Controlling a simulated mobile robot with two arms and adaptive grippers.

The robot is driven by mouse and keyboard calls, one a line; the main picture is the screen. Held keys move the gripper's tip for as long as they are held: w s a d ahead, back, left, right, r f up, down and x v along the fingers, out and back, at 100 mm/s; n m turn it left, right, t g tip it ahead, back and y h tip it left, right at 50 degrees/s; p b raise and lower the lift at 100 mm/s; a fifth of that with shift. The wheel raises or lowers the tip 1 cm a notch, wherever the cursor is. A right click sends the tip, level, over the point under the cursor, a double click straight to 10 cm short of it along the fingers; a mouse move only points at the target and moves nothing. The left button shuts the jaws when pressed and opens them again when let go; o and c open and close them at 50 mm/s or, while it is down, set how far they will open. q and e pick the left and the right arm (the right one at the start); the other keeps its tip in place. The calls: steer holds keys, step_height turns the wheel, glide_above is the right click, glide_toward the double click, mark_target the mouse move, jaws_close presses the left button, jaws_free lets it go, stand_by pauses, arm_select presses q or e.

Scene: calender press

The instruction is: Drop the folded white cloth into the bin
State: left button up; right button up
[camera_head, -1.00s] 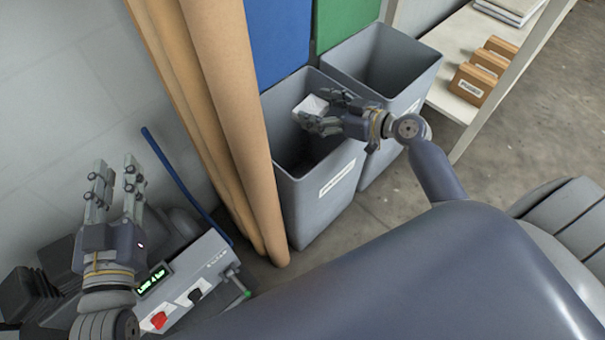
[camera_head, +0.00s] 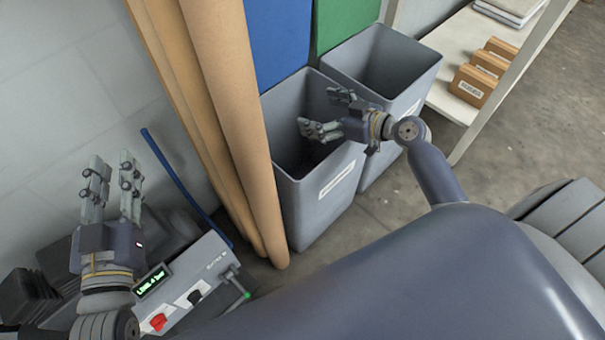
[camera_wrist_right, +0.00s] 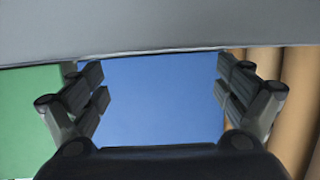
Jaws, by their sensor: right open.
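The folded white cloth is not visible in either current view. My right gripper (camera_head: 322,112) is open and empty over the mouth of the nearer grey bin (camera_head: 318,205), below the blue panel. In the right wrist view the right gripper (camera_wrist_right: 162,95) has its fingers wide apart with nothing between them. The bin's inside is dark and its floor is hidden from view. My left gripper (camera_head: 112,170) is open and empty at the left, above a grey control box.
A second grey bin (camera_head: 405,65) stands directly right of the first, below a green panel. Tall brown rolls (camera_head: 235,120) lean left of the bins. A shelf (camera_head: 455,50) with small brown boxes stands at the right. The control box (camera_head: 195,290) is at lower left.

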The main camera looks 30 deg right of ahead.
steer(key=v, duration=1.2)
